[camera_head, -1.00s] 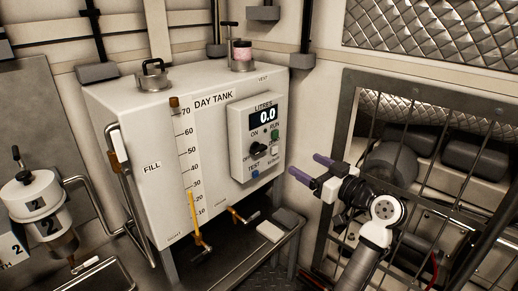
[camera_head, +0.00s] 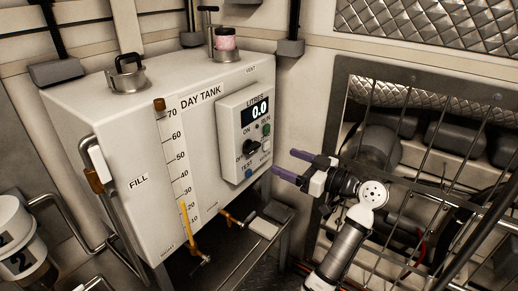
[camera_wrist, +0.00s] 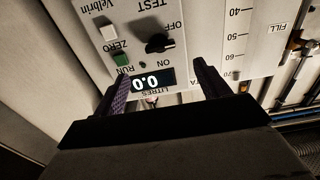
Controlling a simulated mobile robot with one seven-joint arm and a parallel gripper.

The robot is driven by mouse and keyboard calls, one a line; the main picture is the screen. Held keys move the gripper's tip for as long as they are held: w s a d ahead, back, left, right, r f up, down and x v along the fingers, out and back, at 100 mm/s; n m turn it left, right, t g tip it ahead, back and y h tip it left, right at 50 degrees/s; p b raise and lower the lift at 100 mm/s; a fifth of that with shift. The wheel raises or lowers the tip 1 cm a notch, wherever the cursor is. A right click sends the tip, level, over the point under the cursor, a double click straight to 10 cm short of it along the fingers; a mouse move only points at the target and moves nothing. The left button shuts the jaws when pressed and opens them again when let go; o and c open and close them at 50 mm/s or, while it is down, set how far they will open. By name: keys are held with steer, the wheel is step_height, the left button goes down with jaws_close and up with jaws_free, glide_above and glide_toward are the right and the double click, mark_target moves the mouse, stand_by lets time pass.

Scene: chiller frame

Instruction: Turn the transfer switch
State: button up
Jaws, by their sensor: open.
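The control panel (camera_head: 229,146) is a pale box on the front of the white day tank (camera_head: 140,150). Its display (camera_head: 255,110) reads 0.0. Below it is a black rotary knob (camera_head: 250,147) with ON and OFF marked beside it. In the wrist view the knob (camera_wrist: 160,43) appears upside down, beyond the gap between my fingers; its exact pointing is hard to read. My gripper (camera_head: 288,163), with purple-grey fingers, is open and empty just right of the panel in the head view. In the wrist view my gripper (camera_wrist: 162,70) spans the display, apart from the knob.
A level gauge (camera_head: 176,150) and yellow-handled valves are left of and below the panel.

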mark_target(256, 149)
steer(key=p+x, duration=0.1)
steer(key=x, duration=0.9)
steer(key=shift+s+d, duration=0.1)
steer(key=shift+c, duration=0.3)
steer(key=c, duration=0.9)
